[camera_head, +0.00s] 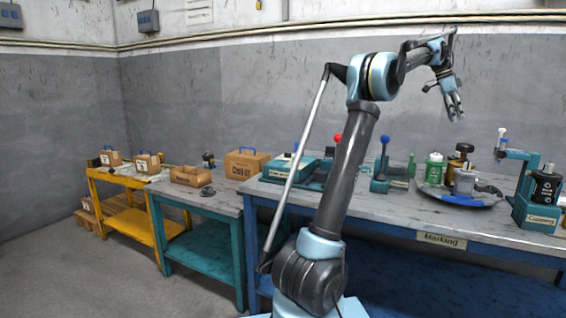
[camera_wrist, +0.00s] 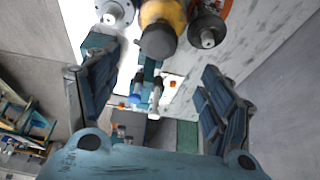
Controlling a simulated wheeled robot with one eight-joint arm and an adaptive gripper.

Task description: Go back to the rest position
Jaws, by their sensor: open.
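My gripper (camera_head: 453,112) is raised above the right-hand bench at the upper right of the head view. Its fingers point down and it stands clear of everything below it. In the wrist view its two blue-grey fingers (camera_wrist: 157,92) are spread apart, with nothing held between them. My arm rises from the bottom middle, leans right and bends over at the top.
A teal table (camera_head: 205,243) and a yellow table (camera_head: 135,227) stand left, holding boxes. Floor at left is clear.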

